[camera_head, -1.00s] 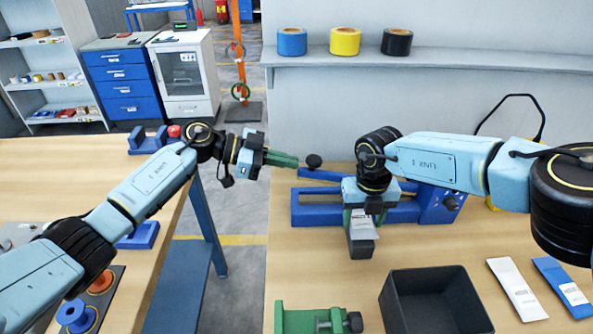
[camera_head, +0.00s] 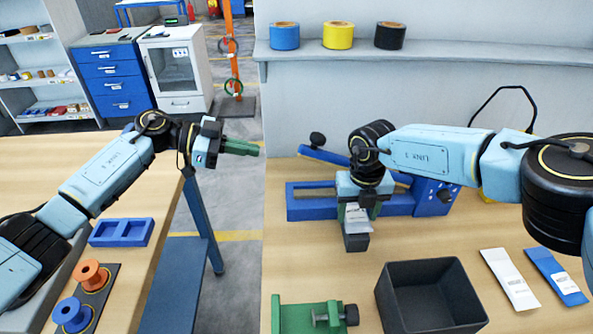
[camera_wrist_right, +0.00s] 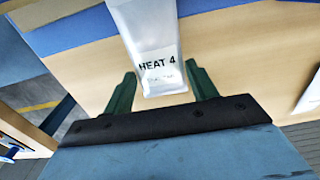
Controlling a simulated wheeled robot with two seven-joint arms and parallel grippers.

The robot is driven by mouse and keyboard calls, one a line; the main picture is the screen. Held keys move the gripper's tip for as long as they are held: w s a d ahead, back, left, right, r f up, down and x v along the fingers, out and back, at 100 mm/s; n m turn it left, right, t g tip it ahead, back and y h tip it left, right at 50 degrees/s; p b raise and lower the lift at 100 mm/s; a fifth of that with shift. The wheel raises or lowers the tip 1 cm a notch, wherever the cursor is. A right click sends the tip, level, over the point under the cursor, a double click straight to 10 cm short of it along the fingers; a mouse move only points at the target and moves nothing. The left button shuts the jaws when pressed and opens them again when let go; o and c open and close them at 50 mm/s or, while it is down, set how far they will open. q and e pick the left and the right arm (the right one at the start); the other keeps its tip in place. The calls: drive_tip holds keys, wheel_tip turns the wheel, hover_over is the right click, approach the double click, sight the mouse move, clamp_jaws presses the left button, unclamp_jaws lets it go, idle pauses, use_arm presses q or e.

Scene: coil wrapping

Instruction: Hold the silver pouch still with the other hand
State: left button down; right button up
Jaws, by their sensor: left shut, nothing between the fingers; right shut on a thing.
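The silver pouch (camera_head: 357,217) is at my right gripper (camera_head: 358,212), above the right table in front of the blue machine. In the right wrist view the pouch (camera_wrist_right: 150,45) lies between the two green fingers of the right gripper (camera_wrist_right: 160,88), with its "HEAT 4" print showing. The right gripper is shut on it. A small dark block (camera_head: 356,243) shows just below the pouch; I cannot tell whether they touch. My left gripper (camera_head: 258,149) has its green fingers shut and empty. It points right over the gap between the tables, well apart from the pouch.
The blue machine (camera_head: 310,208) stands behind the right gripper. A dark bin (camera_head: 390,300), a green clamp fixture (camera_head: 295,318), a white packet (camera_head: 510,280) and a blue packet (camera_head: 556,277) are nearer. A blue tray (camera_head: 121,232) and spools (camera_head: 90,274) are on the left table.

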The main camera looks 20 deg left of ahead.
idle(0.4)
drive_tip(key=o, duration=1.1)
